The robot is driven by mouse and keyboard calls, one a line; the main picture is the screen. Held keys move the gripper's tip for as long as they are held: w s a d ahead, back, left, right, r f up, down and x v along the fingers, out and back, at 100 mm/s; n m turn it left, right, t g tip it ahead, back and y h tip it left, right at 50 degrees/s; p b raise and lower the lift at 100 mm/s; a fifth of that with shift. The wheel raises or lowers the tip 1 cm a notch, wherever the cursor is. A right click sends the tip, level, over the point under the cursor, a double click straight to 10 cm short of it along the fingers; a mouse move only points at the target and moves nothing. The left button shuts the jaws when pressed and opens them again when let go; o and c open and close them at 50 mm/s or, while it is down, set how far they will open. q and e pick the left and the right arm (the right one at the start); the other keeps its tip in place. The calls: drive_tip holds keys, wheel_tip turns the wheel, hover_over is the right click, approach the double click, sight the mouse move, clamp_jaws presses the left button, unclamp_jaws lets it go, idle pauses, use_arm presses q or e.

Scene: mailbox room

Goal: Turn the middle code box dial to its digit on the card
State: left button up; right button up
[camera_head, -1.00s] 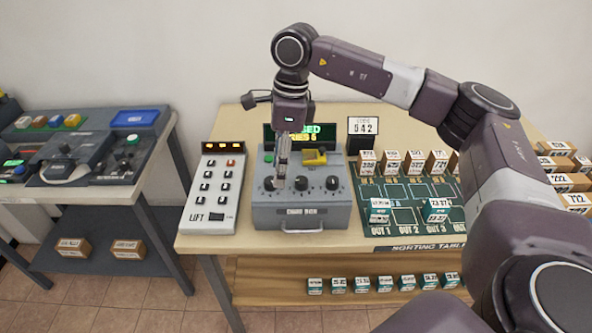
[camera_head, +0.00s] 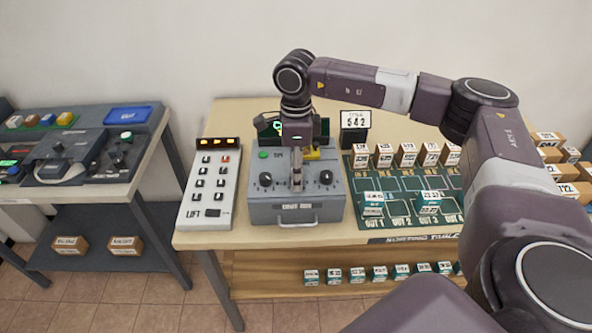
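The grey code box (camera_head: 268,213) stands on the table with a handle on its front. Its left dial (camera_head: 265,179) and right dial (camera_head: 326,177) are dark knobs in plain view. The middle dial is hidden behind my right gripper (camera_head: 297,187), which points down in front of its place between the other two. The fingers look close together, but I cannot tell whether they grip or touch the dial. The white card (camera_head: 355,119) on a dark stand behind the box appears to read 542. My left gripper is not in view.
A lift keypad (camera_head: 209,186) stands left of the box. A green sorting mat (camera_head: 372,236) with several small boxes lies to the right. A green-lit display (camera_head: 268,128) and a yellow part (camera_head: 313,154) are partly covered by my wrist.

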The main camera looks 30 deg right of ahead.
clamp_jaws()
